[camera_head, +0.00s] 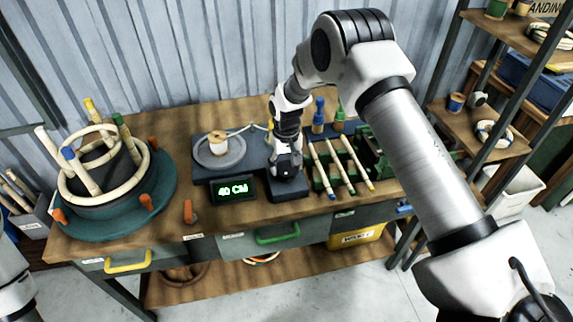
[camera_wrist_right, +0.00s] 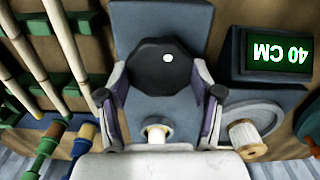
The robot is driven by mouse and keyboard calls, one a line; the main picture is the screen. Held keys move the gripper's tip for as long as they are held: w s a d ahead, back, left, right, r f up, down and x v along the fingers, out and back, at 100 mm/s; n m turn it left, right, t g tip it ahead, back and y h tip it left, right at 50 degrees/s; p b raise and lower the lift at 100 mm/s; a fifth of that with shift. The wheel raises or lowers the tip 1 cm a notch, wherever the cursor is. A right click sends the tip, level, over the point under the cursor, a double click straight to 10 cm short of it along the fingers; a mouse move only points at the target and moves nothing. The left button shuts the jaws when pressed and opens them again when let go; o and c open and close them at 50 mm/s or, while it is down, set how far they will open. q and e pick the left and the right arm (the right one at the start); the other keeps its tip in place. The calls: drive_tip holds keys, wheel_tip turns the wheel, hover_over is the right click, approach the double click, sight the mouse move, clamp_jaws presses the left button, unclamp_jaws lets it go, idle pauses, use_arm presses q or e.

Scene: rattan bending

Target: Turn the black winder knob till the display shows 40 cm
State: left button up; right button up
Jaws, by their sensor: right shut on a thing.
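The display (camera_head: 233,190) on the bench reads 40 CM in green. It also shows upside down in the right wrist view (camera_wrist_right: 272,53). The black winder knob (camera_wrist_right: 163,66) is dark and faceted with a white dot, on a grey-blue base (camera_wrist_right: 190,18). My right gripper (camera_head: 288,172) points down over the knob and hides most of it in the head view. In the right wrist view its two fingers (camera_wrist_right: 162,97) stand on either side of the knob, shut on it. Only a piece of my left arm shows at the lower left; its gripper is out of view.
A spool (camera_head: 218,141) stands on a grey disc left of my right gripper. A round bending form (camera_head: 150,203) with rattan hoops and orange clamps fills the left of the bench. Rattan sticks (camera_head: 341,166) lie on a green rack to the right. Shelves stand far right.

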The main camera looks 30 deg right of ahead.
sight(286, 168)
drive_tip(key=shift+s+f, duration=0.15)
drive_tip(key=shift+f, duration=0.05)
idle(0.3)
drive_tip(key=o, duration=1.1)
drive_tip(key=shift+r, duration=0.1)
drive_tip(key=shift+r, duration=0.2)
drive_tip(key=r, duration=1.1)
drive_tip(key=shift+w+r, duration=0.2)
drive_tip(key=shift+r, duration=0.1)
